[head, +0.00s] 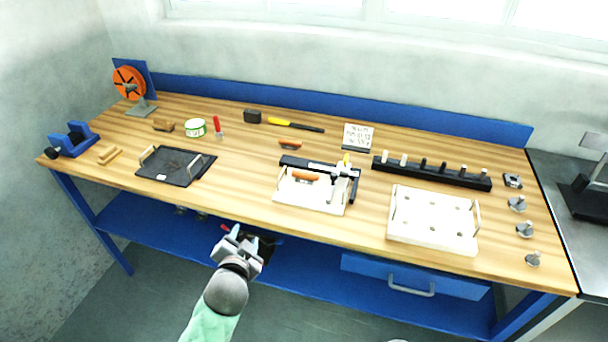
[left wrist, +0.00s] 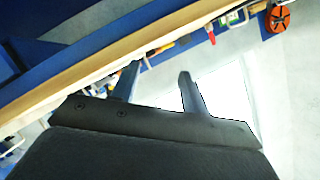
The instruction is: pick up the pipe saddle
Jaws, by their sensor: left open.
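I cannot tell for certain which thing is the pipe saddle. A small grey, bracket-like piece (head: 513,181) at the right end of the wooden bench may be it. It lies beyond a row of grey knobbed parts (head: 525,229). My left gripper (head: 238,236) is open and empty in front of the bench's front edge, left of the middle and far from that piece. Its two fingers (left wrist: 157,88) also show apart in the left wrist view, with nothing between them. My right gripper is not in view.
The wooden bench (head: 245,178) holds a black tray (head: 176,178), a white fixture (head: 312,197), a white board with handles (head: 432,236) and a black peg rack (head: 430,172). An orange reel (head: 129,82) stands at the back left. A blue drawer (head: 415,276) is below.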

